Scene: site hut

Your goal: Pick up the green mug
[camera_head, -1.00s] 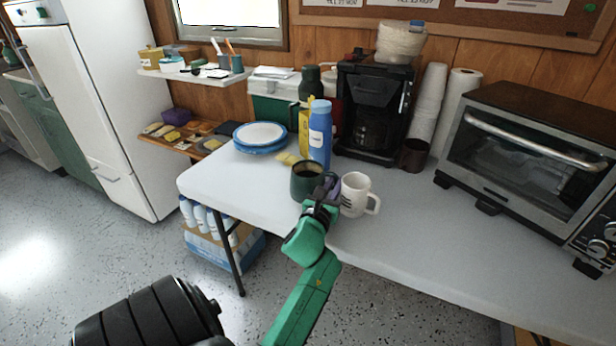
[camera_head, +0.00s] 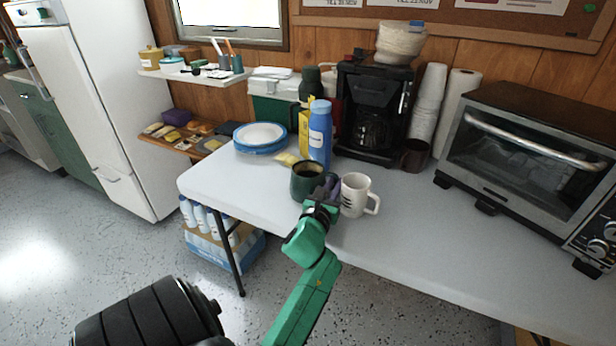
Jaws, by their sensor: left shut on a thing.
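The green mug (camera_head: 304,182) stands upright near the front edge of the white table, with dark liquid or a dark inside showing at its top. My left gripper (camera_head: 326,188) is at the mug's right front side, shut on it. The fingers hide part of the mug's right side, and its handle cannot be made out. I cannot tell whether the mug's base touches the table. My right gripper is not in view.
A blue bottle (camera_head: 320,135) stands behind. A coffee maker (camera_head: 375,110) and toaster oven (camera_head: 535,160) are further right. The table (camera_head: 430,235) is clear at front right.

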